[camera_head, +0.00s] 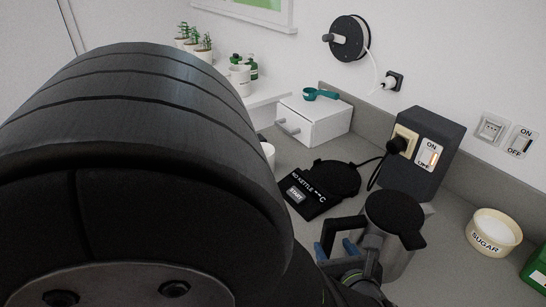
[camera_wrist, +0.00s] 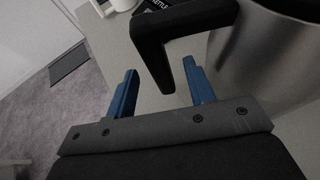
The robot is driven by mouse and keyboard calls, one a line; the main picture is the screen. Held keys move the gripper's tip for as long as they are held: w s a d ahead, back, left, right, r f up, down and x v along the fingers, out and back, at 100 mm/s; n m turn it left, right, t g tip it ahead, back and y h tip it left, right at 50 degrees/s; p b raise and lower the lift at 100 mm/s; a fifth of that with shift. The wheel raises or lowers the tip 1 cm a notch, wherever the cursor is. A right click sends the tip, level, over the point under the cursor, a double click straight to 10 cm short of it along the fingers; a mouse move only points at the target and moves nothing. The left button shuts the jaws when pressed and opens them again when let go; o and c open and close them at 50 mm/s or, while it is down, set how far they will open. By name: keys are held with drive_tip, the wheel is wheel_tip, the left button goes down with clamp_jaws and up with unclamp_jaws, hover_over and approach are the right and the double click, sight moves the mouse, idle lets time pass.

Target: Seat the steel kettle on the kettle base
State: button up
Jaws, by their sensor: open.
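The steel kettle (camera_head: 400,243) stands on the grey counter at the lower right of the head view, with a black lid and black handle. The black kettle base (camera_head: 336,178) lies flat behind it and to the left, empty, its display reading "NO KETTLE" above a START button. My gripper (camera_head: 337,248) is beside the kettle's handle side, partly hidden by my arm. In the wrist view its blue fingers (camera_wrist: 160,92) are open, with the black handle (camera_wrist: 166,60) coming down between them near the right finger. The steel kettle body (camera_wrist: 262,55) is right of them.
A dark socket box (camera_head: 413,150) with a plug and ON/OFF switch stands behind the kettle. A sugar bowl (camera_head: 494,232) and green container (camera_head: 537,270) are at right. A white drawer box (camera_head: 315,122) with a teal scoop (camera_head: 320,94) stands behind the base. A white mug is partly hidden.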

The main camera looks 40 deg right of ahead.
sight(330, 242)
drive_tip(key=x, duration=0.3)
drive_tip(key=shift+w+r, duration=0.2)
drive_tip(key=shift+r, duration=0.05)
drive_tip(key=shift+w+d+f, duration=0.2)
drive_tip(key=shift+w, duration=0.25)
clamp_jaws()
drive_tip(key=shift+r, duration=0.1)
idle(0.8)
